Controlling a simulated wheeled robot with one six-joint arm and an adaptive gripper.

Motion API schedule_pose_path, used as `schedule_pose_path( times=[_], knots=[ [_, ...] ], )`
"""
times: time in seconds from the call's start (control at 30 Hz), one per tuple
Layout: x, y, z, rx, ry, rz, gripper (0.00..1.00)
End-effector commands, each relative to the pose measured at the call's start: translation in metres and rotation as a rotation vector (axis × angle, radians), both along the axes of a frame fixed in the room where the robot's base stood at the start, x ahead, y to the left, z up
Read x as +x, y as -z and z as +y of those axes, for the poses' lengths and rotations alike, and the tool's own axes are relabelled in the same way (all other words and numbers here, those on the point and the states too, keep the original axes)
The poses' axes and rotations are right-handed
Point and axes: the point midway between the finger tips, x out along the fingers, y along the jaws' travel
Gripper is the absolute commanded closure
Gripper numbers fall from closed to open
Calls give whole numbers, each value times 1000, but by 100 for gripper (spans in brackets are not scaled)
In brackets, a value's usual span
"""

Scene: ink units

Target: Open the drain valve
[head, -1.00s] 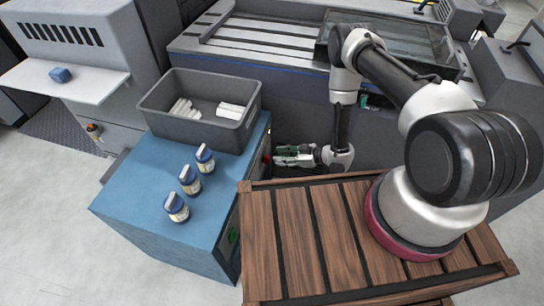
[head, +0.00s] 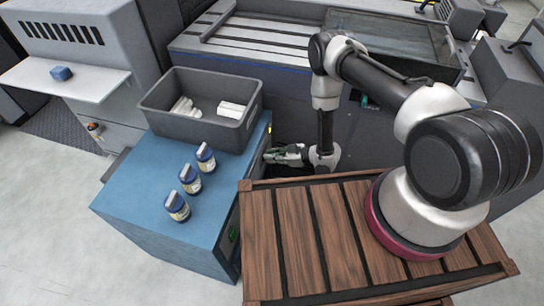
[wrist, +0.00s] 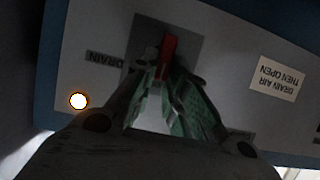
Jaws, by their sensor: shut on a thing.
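The drain valve's red lever (wrist: 169,48) shows in the wrist view, on a grey plate (wrist: 190,32) beside a label reading DRAIN (wrist: 104,57). My gripper (wrist: 168,74) is shut on the lever, with its green-padded fingers at the lever's lower part in the picture. In the head view my gripper (head: 270,155) reaches left to the right side of the blue cabinet (head: 140,190). The lever is hidden there, and the fingers partly cover the valve in the wrist view.
A label reading DRAIN AIR THEN OPEN (wrist: 277,78) and a lit round lamp (wrist: 78,101) are on the same panel. A grey bin (head: 165,115) and three capped jars (head: 190,180) stand on the cabinet. A slatted wooden platform (head: 300,235) lies close below my arm.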

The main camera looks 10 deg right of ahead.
Motion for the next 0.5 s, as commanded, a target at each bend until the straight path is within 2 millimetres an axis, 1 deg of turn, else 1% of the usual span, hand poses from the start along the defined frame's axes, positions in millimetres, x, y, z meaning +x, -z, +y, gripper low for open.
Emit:
schedule_pose_path(
  times=[0.27,0.5],
  knots=[
    [1,0,-1,18,1,43,100],
    [5,1,-3,73,1,177,100]
  ],
)
